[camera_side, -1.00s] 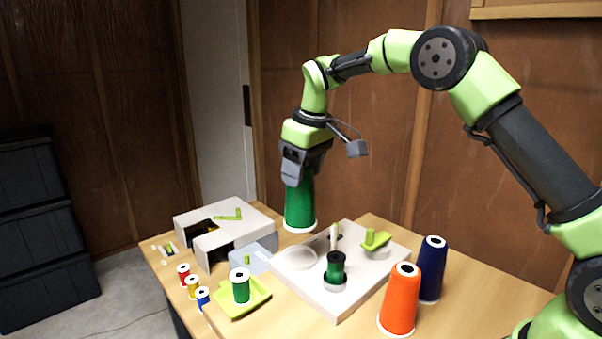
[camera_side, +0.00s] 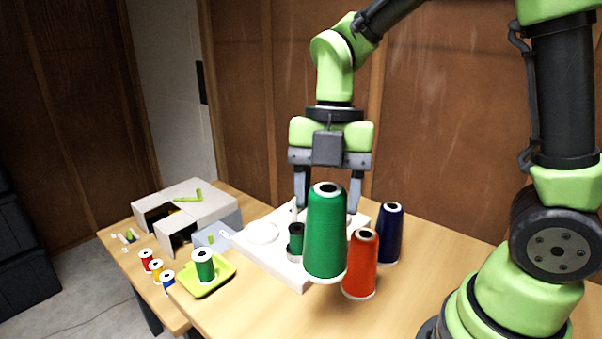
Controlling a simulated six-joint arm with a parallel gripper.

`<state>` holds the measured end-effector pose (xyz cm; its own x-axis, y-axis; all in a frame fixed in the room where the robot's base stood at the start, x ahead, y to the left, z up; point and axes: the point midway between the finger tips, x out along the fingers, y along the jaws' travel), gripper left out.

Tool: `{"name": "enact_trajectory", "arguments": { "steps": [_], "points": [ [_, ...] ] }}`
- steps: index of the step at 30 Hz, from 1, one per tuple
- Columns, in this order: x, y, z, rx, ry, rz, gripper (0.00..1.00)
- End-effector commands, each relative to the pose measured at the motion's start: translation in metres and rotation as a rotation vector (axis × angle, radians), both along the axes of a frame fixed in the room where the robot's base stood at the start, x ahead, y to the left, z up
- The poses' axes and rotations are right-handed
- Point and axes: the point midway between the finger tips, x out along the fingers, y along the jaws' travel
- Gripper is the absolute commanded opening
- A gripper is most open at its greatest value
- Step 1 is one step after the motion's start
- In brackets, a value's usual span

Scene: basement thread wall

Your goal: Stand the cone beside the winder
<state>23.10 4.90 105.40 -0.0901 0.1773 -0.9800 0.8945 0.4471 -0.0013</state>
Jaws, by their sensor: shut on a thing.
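The green thread cone (camera_side: 325,240) is upright between the fingers of my gripper (camera_side: 327,200), which is shut on it. It appears held above the table and overlaps part of the orange cone. The winder (camera_side: 262,234) looks like a flat white base with a round disc, a post and a small dark green spool (camera_side: 296,240). The green cone hides the winder's right part, so the gap between them is hard to judge.
An orange cone (camera_side: 362,265) and a navy cone (camera_side: 390,235) stand right of the winder. The front right table (camera_side: 420,300) is clear.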

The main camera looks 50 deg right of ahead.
Motion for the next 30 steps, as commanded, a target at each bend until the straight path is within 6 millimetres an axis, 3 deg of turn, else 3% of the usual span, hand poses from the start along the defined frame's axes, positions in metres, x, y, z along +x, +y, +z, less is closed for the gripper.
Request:
{"name": "enact_trajectory", "arguments": {
  "steps": [2, 13, 30],
  "points": [
    [-0.011, 0.001, -0.003, 0.0, 0.002, 0.077, 0.37],
    [-0.009, 0.001, -0.055, 0.0, 0.006, 0.062, 0.37],
    [-0.008, 0.001, -0.098, -0.002, 0.002, 0.061, 0.37]
  ]
}}
